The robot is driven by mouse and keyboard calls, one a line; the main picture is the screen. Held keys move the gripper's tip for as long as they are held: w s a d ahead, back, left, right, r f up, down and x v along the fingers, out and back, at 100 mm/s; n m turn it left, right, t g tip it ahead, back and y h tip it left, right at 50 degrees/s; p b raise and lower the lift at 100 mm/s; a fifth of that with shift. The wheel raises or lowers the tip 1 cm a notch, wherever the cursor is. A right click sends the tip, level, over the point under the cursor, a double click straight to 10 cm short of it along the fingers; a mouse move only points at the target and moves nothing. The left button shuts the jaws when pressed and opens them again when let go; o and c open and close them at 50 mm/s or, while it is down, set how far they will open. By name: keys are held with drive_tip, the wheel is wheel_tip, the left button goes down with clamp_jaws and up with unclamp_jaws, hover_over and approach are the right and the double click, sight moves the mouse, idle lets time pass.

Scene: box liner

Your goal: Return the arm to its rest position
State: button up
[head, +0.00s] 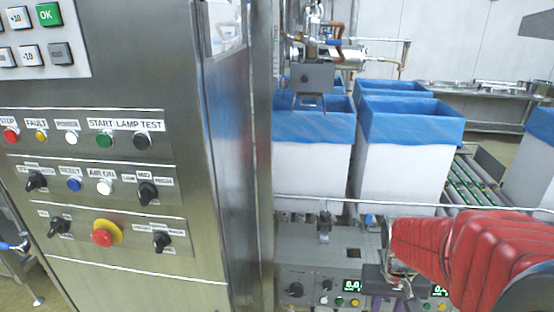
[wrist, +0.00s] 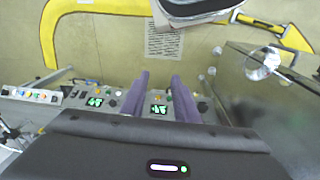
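My arm, in a red ribbed cover, reaches in from the right of the head view. My gripper shows in the wrist view (wrist: 160,78) with its two purple fingers apart and nothing between them. In the head view it is at the bottom edge, partly cut off, in front of a low metal control panel (head: 312,258). In the wrist view the fingers stand over or in front of this panel's green displays (wrist: 158,97). I cannot tell the exact gap to the panel.
A tall steel cabinet (head: 120,255) with buttons, knobs and a red emergency stop (head: 103,235) fills the left. White boxes with blue liners (head: 410,122) stand behind a thin rail. A roller conveyor (head: 470,180) lies at right. The wrist view shows a yellow floor marking (wrist: 48,40).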

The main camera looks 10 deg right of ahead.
drive_tip(key=s+a+r+n+t+y, duration=0.1)
drive_tip(key=a+r+n+t, duration=0.3)
drive_tip(key=a+r, duration=0.9)
drive_tip(key=a+t, duration=0.1)
drive_tip(key=a, duration=0.1)
drive_tip(key=shift+s+a+r, duration=0.15)
drive_tip(key=shift+a+r, duration=0.25)
idle(0.5)
